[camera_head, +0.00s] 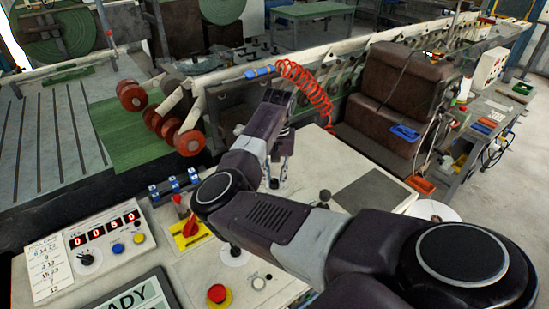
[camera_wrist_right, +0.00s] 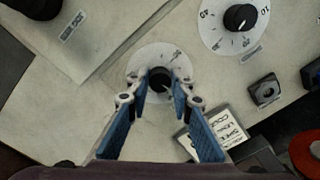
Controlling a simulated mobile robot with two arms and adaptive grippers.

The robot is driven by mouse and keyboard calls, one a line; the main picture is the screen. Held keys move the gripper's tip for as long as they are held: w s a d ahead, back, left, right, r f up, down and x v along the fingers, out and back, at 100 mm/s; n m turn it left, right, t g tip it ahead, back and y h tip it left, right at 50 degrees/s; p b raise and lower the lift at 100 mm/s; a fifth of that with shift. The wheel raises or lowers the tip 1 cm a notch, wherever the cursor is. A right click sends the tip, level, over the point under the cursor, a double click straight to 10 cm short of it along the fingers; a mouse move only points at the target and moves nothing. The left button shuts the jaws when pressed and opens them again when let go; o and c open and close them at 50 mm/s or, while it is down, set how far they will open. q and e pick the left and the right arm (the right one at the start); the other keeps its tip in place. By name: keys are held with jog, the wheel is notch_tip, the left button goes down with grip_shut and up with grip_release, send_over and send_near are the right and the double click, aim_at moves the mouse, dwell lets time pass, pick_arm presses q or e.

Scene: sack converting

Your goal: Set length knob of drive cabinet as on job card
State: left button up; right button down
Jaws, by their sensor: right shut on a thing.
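My right gripper (camera_wrist_right: 162,92) is shut on a dark round knob (camera_wrist_right: 158,80) at the centre of a white dial plate (camera_wrist_right: 141,60) in the wrist view. The fingers sit on either side of the knob; its pointer and part of the scale are hidden. In the head view my right gripper (camera_head: 275,185) reaches down to the pale cabinet top, and the held knob is not clear there. The job card (camera_head: 44,268) stands at the left with several handwritten numbers, too small to read surely. My left gripper is not in view.
A second black knob (camera_wrist_right: 240,17) with a numbered dial is beside the held one. A small label card (camera_wrist_right: 222,135) is near the fingers. A red display (camera_head: 105,225), red-yellow switch (camera_head: 190,232) and red stop button (camera_head: 217,293) are at the left.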

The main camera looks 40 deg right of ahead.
aim_at(276, 181)
dwell(0.3)
jog(key=c, duration=1.7)
grip_release()
jog(key=r, duration=1.2)
jog(key=shift+s+d, duration=0.15)
jog(key=shift+d, duration=0.05)
